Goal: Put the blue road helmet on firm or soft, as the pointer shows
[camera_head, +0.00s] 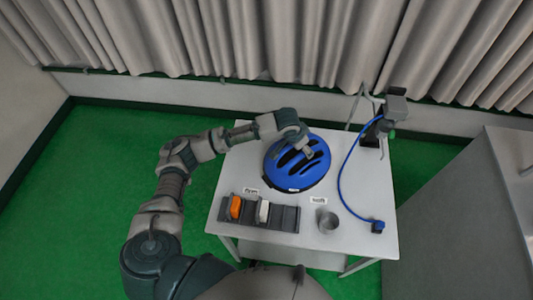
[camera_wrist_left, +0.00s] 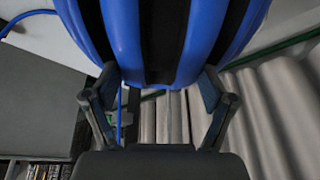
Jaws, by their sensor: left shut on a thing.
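The blue road helmet (camera_head: 285,175), with dark vents, is over the back middle of the white table. My left gripper (camera_head: 307,150) reaches its upper right side and is shut on it. In the left wrist view the helmet (camera_wrist_left: 205,40) fills the top, with the fingers (camera_wrist_left: 160,100) on either side of its ribs. I cannot tell whether the helmet touches the table. A "Firm" label (camera_head: 250,191) and a "Soft" label (camera_head: 318,200) lie in front of it. I cannot make out the pointer or its direction. My right gripper is not in view.
A dark tray (camera_head: 285,218) holds an orange block (camera_head: 235,207) and a white block (camera_head: 264,211) at the table's front left. A metal cup (camera_head: 328,222) stands beside it. A grey stand (camera_head: 394,106) with a blue cable (camera_head: 340,180) is at the right. A grey cabinet (camera_head: 450,220) stands further right.

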